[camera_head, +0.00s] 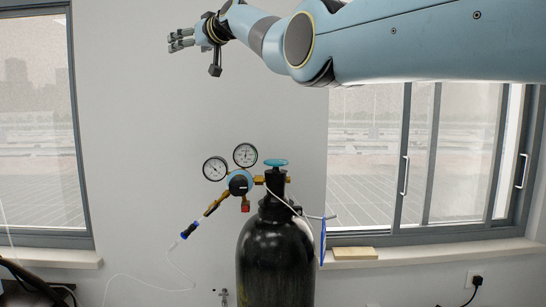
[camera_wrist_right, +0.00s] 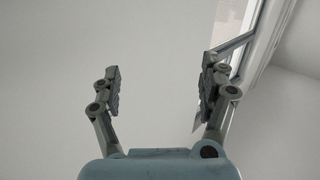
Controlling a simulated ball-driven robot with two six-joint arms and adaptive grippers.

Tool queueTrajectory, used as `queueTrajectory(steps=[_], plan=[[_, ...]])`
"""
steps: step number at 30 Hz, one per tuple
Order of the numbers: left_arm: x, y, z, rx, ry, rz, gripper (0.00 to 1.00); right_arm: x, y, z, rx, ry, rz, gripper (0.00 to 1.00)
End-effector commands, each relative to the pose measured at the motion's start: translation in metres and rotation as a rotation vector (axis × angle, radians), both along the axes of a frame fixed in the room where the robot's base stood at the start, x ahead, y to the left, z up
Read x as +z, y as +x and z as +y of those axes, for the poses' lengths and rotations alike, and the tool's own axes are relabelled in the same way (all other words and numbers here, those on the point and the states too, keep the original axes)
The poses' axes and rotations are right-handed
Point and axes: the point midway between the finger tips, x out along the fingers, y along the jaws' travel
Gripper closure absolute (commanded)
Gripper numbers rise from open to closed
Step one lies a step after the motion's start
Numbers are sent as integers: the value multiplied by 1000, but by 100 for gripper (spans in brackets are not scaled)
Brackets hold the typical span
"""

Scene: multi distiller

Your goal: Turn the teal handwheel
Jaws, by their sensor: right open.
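The teal handwheel (camera_head: 276,163) sits on top of the black gas cylinder (camera_head: 275,262) in the head view. A regulator (camera_head: 240,184) with two round gauges is attached at the valve, to the left of the handwheel. My right gripper (camera_head: 172,41) is high up at the upper left, well above the handwheel and apart from it. In the right wrist view the right gripper (camera_wrist_right: 158,92) is open, with nothing between its fingers. The handwheel is not in the wrist view. My left gripper is not in view.
A thin white hose (camera_head: 150,287) trails from the regulator's blue-ended fitting (camera_head: 189,231) to the lower left. A blue tag (camera_head: 323,242) hangs at the cylinder's right. Windows stand on both sides, and a sill (camera_head: 420,251) runs behind. The space above the handwheel is clear below my arm.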

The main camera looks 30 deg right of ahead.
Motion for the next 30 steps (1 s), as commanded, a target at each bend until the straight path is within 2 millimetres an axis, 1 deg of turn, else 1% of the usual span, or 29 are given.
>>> queueTrajectory(steps=[1, 2, 3, 5, 6, 8, 9, 11, 12, 14, 15, 16, 17, 18, 20, 21, 23, 24, 27, 29, 30], plan=[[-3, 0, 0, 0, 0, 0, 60, 28, 1, -5, -21, 117, -124, 22], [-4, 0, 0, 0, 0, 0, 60, 46, 0, -11, -40, 198, -201, 22], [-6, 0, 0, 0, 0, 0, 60, 68, -3, -24, -75, 311, -299, 22], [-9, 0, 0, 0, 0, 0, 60, 94, -12, -49, -144, 486, -434, 22], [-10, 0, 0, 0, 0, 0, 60, 106, -19, -70, -201, 607, -515, 22], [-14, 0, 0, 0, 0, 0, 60, 114, -33, -106, -305, 791, -618, 22], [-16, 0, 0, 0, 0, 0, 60, 111, -42, -131, -386, 913, -674, 22], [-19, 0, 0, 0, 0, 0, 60, 96, -57, -167, -525, 1096, -738, 22], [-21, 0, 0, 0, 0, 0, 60, 80, -68, -188, -631, 1216, -767, 22], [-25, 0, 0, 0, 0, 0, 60, 46, -84, -214, -807, 1388, -784, 22], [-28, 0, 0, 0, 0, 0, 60, 18, -95, -226, -935, 1497, -777, 22], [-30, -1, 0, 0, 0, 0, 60, -5, -103, -232, -1037, 1573, -761, 22], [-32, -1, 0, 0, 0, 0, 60, -28, -112, -234, -1144, 1644, -735, 22], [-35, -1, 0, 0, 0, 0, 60, -60, -123, -232, -1291, 1730, -685, 22], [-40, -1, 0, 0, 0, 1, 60, -104, -142, -219, -1511, 1833, -578, 22], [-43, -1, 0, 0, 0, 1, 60, -131, -154, -205, -1655, 1883, -487, 22], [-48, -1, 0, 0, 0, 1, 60, -161, -172, -179, -1849, 1929, -332, 22], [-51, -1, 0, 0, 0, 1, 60, -176, -183, -161, -1957, 1943, -224, 22], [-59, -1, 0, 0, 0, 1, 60, -194, -201, -125, -2121, 1954, 7, 22], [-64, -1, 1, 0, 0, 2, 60, -197, -202, -113, -2134, 1977, 98, 22], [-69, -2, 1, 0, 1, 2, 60, -195, -201, -112, -2119, 1993, 105, 22]])
